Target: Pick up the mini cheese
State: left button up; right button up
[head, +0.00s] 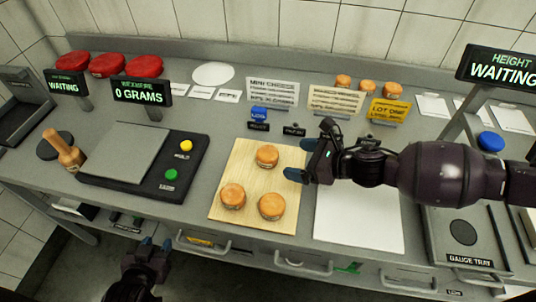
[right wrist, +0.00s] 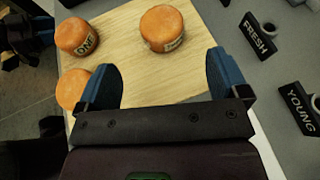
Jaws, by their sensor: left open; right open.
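Three small orange mini cheeses lie on a wooden board (head: 240,170): a back one (head: 267,155), a front left one (head: 232,196) and a front right one (head: 271,206). My right gripper (head: 300,160) is open and empty over the board's right edge, to the right of the back cheese. In the right wrist view, the back cheese (right wrist: 162,28) lies ahead of the open fingers (right wrist: 160,70), between their lines and apart from them. The front right cheese (right wrist: 74,88) is partly hidden by a finger. My left gripper (head: 156,243) is open and empty, in front of the counter's front edge.
A scale (head: 125,155) with green and yellow buttons stands left of the board. A white sheet (head: 350,220) lies to its right, under my right arm. Small black signs (head: 259,126) stand behind the board. Several more orange cheeses (head: 366,87) sit at the back.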

aim_at(276, 155)
jog(key=x, duration=0.3)
jog(key=shift+w+a, duration=0.15)
jog(key=shift+a, duration=0.25)
jog(key=shift+x, duration=3.1)
jog(key=shift+w+d+f, duration=0.15)
jog(key=shift+c, duration=0.2)
jog(key=c, duration=1)
